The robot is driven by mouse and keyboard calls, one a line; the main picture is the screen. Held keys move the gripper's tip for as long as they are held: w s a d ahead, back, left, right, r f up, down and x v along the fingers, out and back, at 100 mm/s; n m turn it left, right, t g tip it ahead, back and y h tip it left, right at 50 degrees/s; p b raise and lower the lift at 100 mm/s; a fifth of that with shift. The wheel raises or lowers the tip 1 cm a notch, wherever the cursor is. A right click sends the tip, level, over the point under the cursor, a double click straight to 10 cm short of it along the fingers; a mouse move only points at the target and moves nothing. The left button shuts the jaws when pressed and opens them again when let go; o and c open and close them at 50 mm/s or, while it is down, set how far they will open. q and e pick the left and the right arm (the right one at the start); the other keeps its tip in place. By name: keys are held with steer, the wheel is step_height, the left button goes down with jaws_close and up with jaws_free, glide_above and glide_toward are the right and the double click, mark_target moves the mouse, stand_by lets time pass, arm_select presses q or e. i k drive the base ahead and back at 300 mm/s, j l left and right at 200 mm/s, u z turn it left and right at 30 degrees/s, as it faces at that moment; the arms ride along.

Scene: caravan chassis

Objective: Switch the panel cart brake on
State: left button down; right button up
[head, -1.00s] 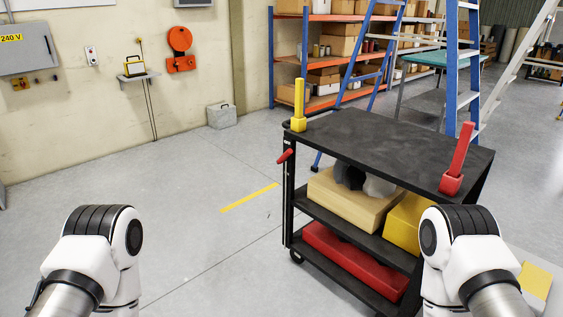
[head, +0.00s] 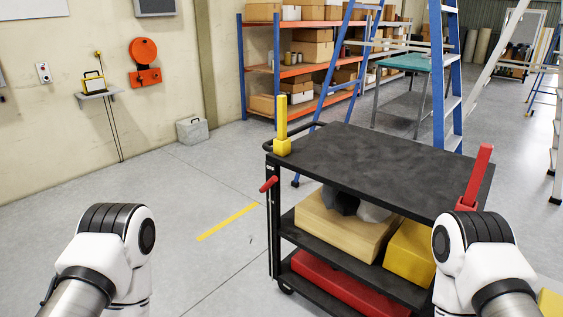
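A black cart (head: 380,172) with three shelves stands right of centre. A small red lever (head: 268,184) sticks out from the left end post, below the top. White lettering too small to read is on the post above it. Which of these is the brake I cannot tell for sure. My two arms show at the bottom left and bottom right; the grippers are out of view. My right arm covers the cart's near right part.
The lower shelves hold a wooden box (head: 345,226), a yellow box (head: 410,250) and a red case (head: 335,283). A blue ladder (head: 447,75) and a shelf rack (head: 300,65) stand behind. The floor (head: 190,200) left of the cart is clear.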

mark_target(269, 184)
steer(key=i+j+z, duration=0.3)
steer(key=i+j, duration=0.2)
steer(key=i, duration=0.3)
steer(key=i+j+z, duration=0.3)
steer(key=i+j, duration=0.35)
steer(key=i, duration=0.05)
